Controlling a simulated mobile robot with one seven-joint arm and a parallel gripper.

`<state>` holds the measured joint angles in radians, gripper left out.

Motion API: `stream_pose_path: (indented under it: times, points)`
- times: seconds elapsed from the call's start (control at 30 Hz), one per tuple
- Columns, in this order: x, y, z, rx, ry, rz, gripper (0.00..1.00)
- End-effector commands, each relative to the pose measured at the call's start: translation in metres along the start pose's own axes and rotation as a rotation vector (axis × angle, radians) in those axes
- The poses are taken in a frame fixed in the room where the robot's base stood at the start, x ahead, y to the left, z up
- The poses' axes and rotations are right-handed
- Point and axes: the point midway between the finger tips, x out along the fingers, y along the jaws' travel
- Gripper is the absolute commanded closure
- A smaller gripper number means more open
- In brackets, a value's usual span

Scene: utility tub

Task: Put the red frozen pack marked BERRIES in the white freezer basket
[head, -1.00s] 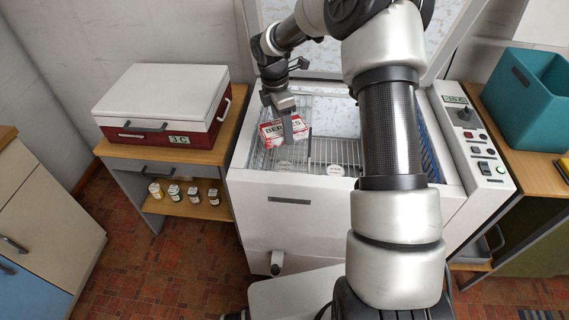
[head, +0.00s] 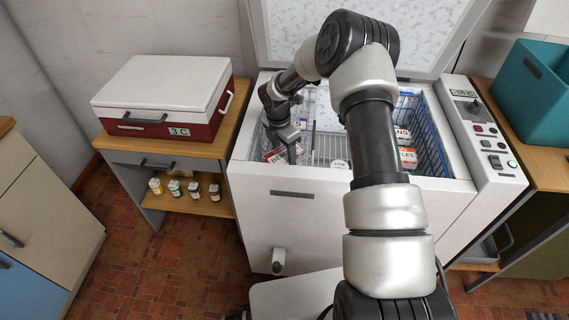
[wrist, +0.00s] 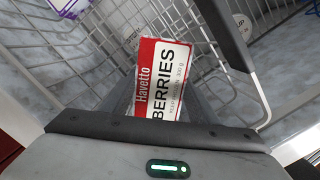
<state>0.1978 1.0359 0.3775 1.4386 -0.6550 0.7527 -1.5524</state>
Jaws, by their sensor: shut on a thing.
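The red and white pack marked BERRIES (head: 274,157) is low in the left part of the open chest freezer. It is tilted, and its label shows in the wrist view (wrist: 165,78). My gripper (head: 291,152) is shut on this pack. The white wire freezer basket (head: 325,146) lies around and below the pack, and its wires (wrist: 55,62) surround the pack in the wrist view. I cannot tell whether the pack touches the basket floor. My gripper hides part of the pack.
A purple-marked pack (head: 299,123) stands behind my gripper. A round white lid (head: 340,164) is to its right. A blue wire basket (head: 432,150) with several packs fills the freezer's right side. The freezer's white front rim (head: 300,178) is close in front.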

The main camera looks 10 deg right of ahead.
Motion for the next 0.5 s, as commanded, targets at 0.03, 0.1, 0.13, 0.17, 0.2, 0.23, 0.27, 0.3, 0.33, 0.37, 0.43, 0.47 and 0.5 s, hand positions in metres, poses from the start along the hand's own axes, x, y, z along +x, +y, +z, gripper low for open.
stream_pose_path:
  times: [0.03,0.1,0.13,0.17,0.2,0.23,0.27,0.3,0.33,0.37,0.43,0.47,0.5]
  points:
    - [0.005,0.0,-0.001,0.0,0.0,0.0,0.78]
    - [0.014,0.0,-0.002,-0.001,0.0,-0.001,0.78]
    - [0.019,-0.001,-0.003,0.0,0.001,-0.002,0.78]
    - [0.025,-0.001,-0.004,0.001,0.001,-0.002,0.78]
    - [0.031,0.0,-0.004,0.001,0.001,-0.002,0.78]
    - [0.035,0.0,-0.005,0.001,0.001,-0.001,0.78]
    - [0.039,0.0,-0.005,0.001,0.001,-0.001,0.78]
    - [0.042,0.0,-0.005,0.001,0.0,0.0,0.78]
    - [0.042,0.0,-0.005,0.001,-0.001,0.0,0.78]
    - [0.042,0.0,-0.005,0.001,-0.001,0.001,0.78]
    - [0.041,0.0,-0.005,0.001,-0.001,0.001,0.78]
    - [0.041,0.0,-0.005,0.001,-0.001,0.001,0.78]
    - [0.041,0.0,-0.005,0.001,-0.001,0.001,0.78]
